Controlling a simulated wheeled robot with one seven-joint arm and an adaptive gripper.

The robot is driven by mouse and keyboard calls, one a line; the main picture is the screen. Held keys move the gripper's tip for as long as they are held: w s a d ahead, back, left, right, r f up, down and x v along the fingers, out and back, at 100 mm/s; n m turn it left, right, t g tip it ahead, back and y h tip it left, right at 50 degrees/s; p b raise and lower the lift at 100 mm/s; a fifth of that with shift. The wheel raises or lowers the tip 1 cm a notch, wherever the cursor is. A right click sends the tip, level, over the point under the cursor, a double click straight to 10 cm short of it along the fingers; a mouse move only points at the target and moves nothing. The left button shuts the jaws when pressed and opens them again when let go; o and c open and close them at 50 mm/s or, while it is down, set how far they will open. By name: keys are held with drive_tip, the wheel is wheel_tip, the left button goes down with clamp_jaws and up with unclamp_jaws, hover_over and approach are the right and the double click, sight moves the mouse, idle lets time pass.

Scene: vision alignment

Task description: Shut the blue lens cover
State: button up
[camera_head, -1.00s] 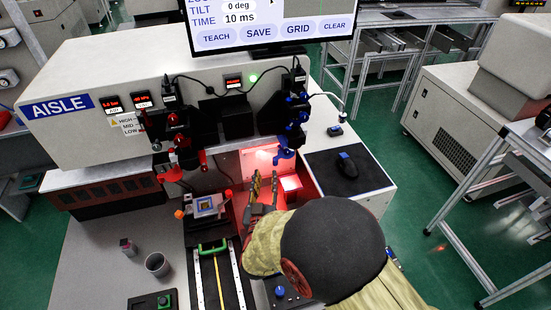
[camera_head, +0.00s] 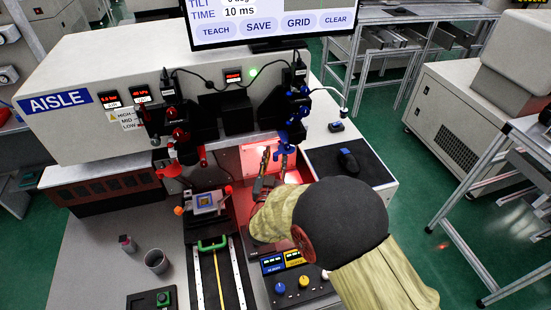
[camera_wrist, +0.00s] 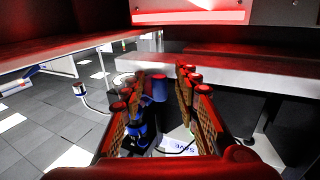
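The blue lens cover (camera_head: 284,148) hangs at the lower end of the blue-fitted camera unit (camera_head: 292,110), right of centre in the head view. Its exact lid position is too small to tell. In the wrist view, a blue round part (camera_wrist: 159,88) shows between and beyond the fingertips, with more blue parts (camera_wrist: 139,132) lower down. My gripper (camera_head: 273,160) is just below the blue unit in the head view. In the wrist view its fingers (camera_wrist: 162,80) stand apart with nothing clearly held. Whether a finger touches the cover cannot be told.
A red-fitted camera unit (camera_head: 180,135) stands to the left. A stage with a small chip (camera_head: 206,202) and a green-handled rail (camera_head: 213,244) lie below it. A knob panel (camera_head: 297,282) is beside my arm.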

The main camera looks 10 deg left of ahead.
drive_tip(key=c, duration=0.3)
clamp_jaws()
idle(0.7)
